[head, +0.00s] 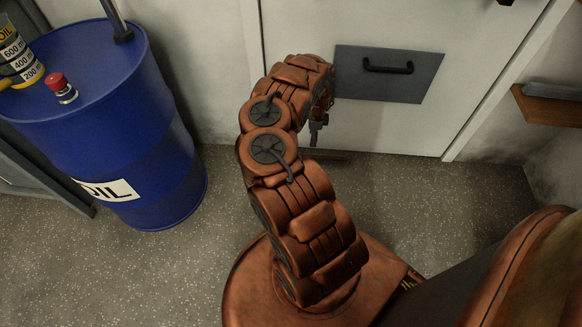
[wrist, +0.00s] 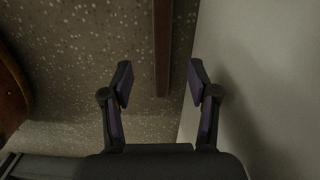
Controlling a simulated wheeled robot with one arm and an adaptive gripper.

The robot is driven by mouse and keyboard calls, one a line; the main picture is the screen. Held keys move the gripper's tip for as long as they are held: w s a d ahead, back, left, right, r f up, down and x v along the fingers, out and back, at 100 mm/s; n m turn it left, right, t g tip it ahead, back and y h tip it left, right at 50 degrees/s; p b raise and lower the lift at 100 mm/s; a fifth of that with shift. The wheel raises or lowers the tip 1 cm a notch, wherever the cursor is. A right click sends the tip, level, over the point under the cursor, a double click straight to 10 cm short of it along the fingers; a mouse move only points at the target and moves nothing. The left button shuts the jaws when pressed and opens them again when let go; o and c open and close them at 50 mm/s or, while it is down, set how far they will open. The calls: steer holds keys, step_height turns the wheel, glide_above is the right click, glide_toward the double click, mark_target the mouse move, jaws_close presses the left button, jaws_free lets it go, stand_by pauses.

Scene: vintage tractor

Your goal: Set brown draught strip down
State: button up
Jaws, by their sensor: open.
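The brown draught strip (wrist: 162,50) is a long, narrow bar lying on the speckled floor in the wrist view, parallel to the pale door. Its near end shows between my fingers, and its far part runs out of the top of the picture. In the head view a short dark piece of the strip (head: 338,156) shows at the foot of the door, the rest hidden behind my arm. My gripper (wrist: 160,82) is open, with a finger on either side of the strip's line and nothing held. In the head view my gripper (head: 317,130) is partly hidden by my arm.
The white door (head: 400,130) with a grey plate and black handle (head: 388,67) stands close beyond my arm. A blue oil drum (head: 150,150) stands at left. A wooden shelf (head: 548,108) is at right. Bare floor (head: 430,190) lies right of my arm.

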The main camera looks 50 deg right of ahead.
steer(key=w+a+r+n+y, duration=0.1)
steer(key=w+a+r+n, duration=0.1)
steer(key=w+a+r, duration=0.4)
steer(key=w+a+r+n+t+y, duration=0.1)
steer(key=w+a+r+n, duration=0.2)
steer(key=a, duration=0.4)
steer(key=w+a+r+n+y, duration=0.1)
steer(key=w+a+r+n, duration=0.1)
steer(key=w+a+r, duration=0.4)
steer(key=s+a+r+n+g+y, duration=0.1)
steer(key=a+r+n, duration=0.3)
steer(key=a+r, duration=0.4)
steer(key=s+a+r+n+y, duration=0.1)
steer(key=s+a+r+n, duration=0.3)
steer(key=a, duration=0.6)
steer(key=s+a+r+n+g+h, duration=0.2)
steer(key=s+a+r+n, duration=0.5)
steer(key=s+a+r, duration=0.45)
steer(key=s+d+r+n+g+h, duration=0.1)
steer(key=s+r+n, duration=0.1)
steer(key=s, duration=1)
steer(key=s+d+r+n+g+h, duration=0.1)
steer(key=s+r+n+h, duration=0.1)
steer(key=s, duration=1)
steer(key=shift+d+r+n, duration=0.3)
steer(key=shift+r+n, duration=0.2)
steer(key=shift+n, duration=0.5)
